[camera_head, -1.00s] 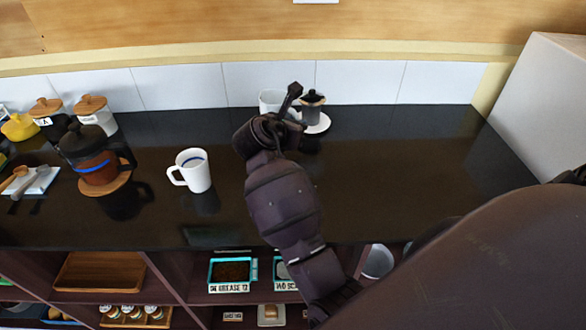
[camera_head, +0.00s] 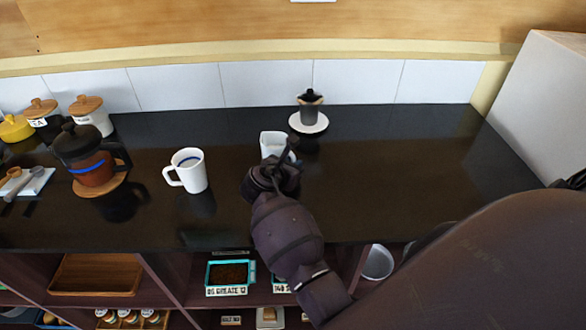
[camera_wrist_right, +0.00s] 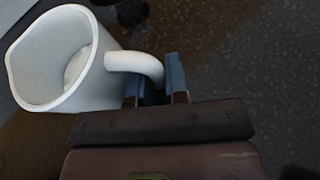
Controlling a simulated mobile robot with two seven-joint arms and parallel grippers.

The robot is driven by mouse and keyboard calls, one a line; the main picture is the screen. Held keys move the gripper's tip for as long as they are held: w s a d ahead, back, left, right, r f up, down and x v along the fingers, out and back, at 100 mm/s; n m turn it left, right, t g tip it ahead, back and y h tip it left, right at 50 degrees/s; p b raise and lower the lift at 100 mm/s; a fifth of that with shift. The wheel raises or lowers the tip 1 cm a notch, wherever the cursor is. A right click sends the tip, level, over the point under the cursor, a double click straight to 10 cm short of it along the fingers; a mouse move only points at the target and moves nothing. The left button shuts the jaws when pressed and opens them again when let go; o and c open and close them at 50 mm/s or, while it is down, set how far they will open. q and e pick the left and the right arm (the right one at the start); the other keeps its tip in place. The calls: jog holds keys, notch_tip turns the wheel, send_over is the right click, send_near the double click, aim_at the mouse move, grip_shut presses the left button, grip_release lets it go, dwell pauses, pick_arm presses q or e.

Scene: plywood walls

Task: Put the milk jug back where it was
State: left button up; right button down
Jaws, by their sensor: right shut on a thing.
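The white milk jug (camera_head: 274,142) is above the dark counter (camera_head: 380,180), in front of the back wall and left of a white saucer. Its lower part is hidden behind my right gripper (camera_head: 283,162) in the head view. In the right wrist view the jug (camera_wrist_right: 88,85) shows at the upper left with its open top visible. My right gripper (camera_wrist_right: 160,88) is shut on the jug's handle (camera_wrist_right: 135,63). Whether the jug's base touches the counter cannot be told. My left gripper is not in view.
A dark cup (camera_head: 310,110) stands on the white saucer (camera_head: 297,126) at the back. A white mug (camera_head: 190,172) stands left of my right gripper. A French press (camera_head: 85,155) and lidded jars (camera_head: 90,115) are further left. The counter's right side is clear.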

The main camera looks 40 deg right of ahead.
jog(key=shift+f, duration=0.35)
jog(key=c, duration=1.1)
grip_release()
jog(key=shift+f, duration=0.15)
jog(key=shift+r, duration=0.2)
